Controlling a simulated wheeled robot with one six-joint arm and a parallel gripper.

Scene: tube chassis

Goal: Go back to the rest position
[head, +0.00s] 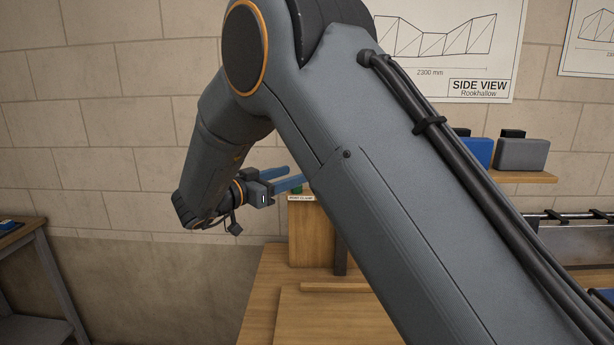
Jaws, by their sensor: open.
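My gripper (294,175) is left of the middle of the head view, at the end of my bent arm. Its two blue fingers point to the right and stand apart, with nothing visible between them. In the picture the fingertips are just above the top of a wooden box (306,240) with a small white label. A small green thing (297,190) shows at the box top near the lower finger. I cannot tell whether the finger touches it. My upper arm hides much of the middle and right.
A wooden bench (265,290) lies below the box. At right are a wall shelf (535,178) with blue and grey cases (521,154), and a metal rail frame (570,240). Another table (25,230) stands at far left. The wall left of my arm is clear.

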